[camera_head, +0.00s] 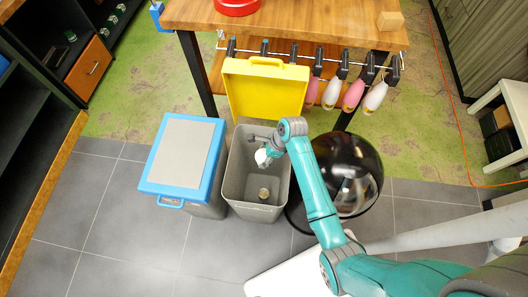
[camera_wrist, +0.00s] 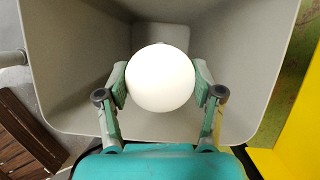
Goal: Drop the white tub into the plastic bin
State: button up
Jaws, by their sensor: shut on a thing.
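The white tub (camera_head: 261,157) is in my gripper (camera_head: 270,150), over the opening of the grey bin (camera_head: 240,180) with the raised yellow lid (camera_head: 265,88). In the wrist view the tub (camera_wrist: 160,78) shows as a round white end between the two green fingers of my gripper (camera_wrist: 160,92), which touch its sides. The grey bin's inner walls (camera_wrist: 85,60) surround it in that view. My gripper hides part of the tub in the head view. No label on the bin can be read.
A wooden workbench (camera_head: 300,22) with hanging tools stands behind.

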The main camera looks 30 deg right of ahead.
jog(key=shift+f, duration=0.45)
jog(key=o, duration=1)
jog(key=v, duration=1.2)
jog(key=shift+s, duration=0.1)
